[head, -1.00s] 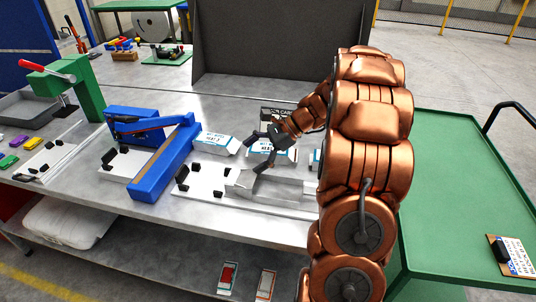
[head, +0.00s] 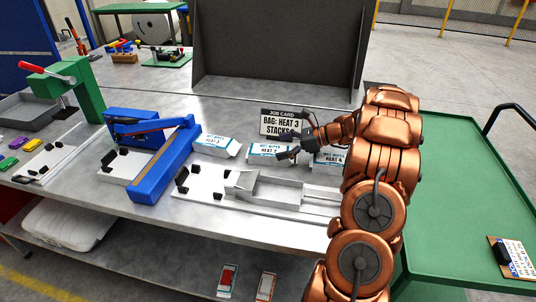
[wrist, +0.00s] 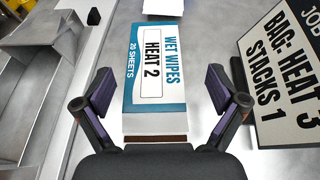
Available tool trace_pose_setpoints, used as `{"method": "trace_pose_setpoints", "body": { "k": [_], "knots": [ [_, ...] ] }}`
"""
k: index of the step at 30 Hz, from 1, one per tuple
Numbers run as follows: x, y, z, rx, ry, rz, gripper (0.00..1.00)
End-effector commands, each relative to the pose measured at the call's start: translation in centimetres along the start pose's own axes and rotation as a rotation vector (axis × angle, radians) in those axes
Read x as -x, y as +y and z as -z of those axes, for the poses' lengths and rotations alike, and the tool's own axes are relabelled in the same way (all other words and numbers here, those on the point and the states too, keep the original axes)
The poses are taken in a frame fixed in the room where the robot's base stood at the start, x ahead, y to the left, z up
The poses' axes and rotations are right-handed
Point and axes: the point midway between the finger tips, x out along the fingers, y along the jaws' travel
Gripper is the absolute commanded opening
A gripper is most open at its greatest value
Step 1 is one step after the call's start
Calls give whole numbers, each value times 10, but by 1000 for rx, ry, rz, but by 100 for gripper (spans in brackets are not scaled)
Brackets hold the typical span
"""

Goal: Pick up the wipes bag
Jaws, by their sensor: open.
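Three white and blue wet wipes packs lie in a row on the steel bench. The middle one, labelled HEAT 2 (head: 262,155), also shows in the wrist view (wrist: 155,62). The left pack (head: 217,146) has print too small to read surely. The right pack (head: 328,160) is partly hidden by my arm. My gripper (head: 291,150) is open and empty at the right end of the HEAT 2 pack. In the wrist view my gripper's fingers (wrist: 162,93) stand apart on either side of that pack's near end. I cannot tell which pack is the wipes bag.
A job card (head: 281,122) stands just behind the packs, close to my gripper. A metal tray (head: 272,190) on a white base lies in front. A blue sealer-like machine (head: 165,165) stands left. A dark panel (head: 280,50) rises behind. A green table (head: 450,190) is at right.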

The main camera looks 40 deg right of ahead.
Motion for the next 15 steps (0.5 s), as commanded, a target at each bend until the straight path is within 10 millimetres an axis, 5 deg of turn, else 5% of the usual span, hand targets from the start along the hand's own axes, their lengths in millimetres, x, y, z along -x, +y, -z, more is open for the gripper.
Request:
{"method": "trace_pose_setpoints", "body": {
  "k": [15],
  "knots": [
    [-48,7,-2,-1,2,1,96]
  ]
}}
